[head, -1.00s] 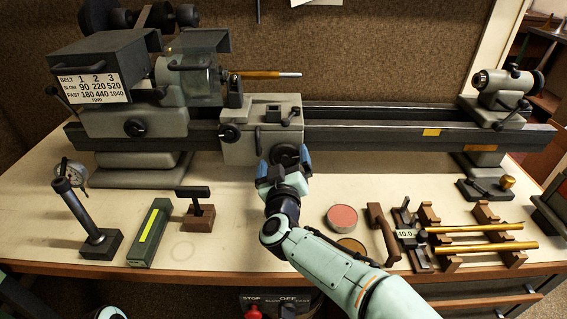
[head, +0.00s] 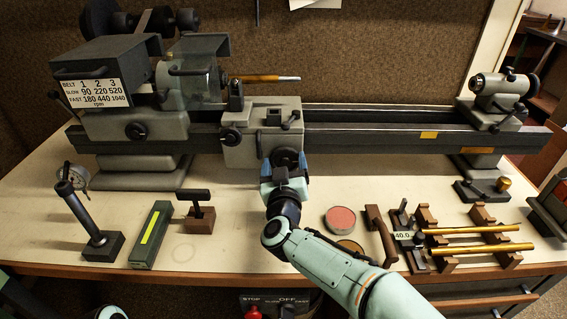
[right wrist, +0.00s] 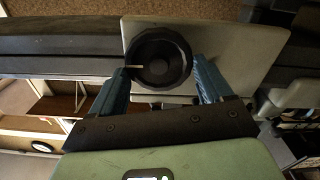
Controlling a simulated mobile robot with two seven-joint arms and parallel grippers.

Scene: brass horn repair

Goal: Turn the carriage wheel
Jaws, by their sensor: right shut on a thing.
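The carriage wheel is a dark round handwheel (head: 287,158) on the front of the grey lathe carriage (head: 262,137). It also shows in the right wrist view as a black wheel (right wrist: 159,59) with a pale line on its left side. My right gripper (head: 285,170) is at the wheel from the front, its blue fingers on either side of the rim. In the right wrist view the gripper (right wrist: 163,80) is shut on the wheel.
The lathe bed (head: 380,138) runs right to the tailstock (head: 497,95). A brass rod (head: 265,78) sticks out from the chuck side. On the bench stand a dial gauge stand (head: 88,220), a green box (head: 151,235), a red tin (head: 340,219) and a rack of brass rods (head: 475,240).

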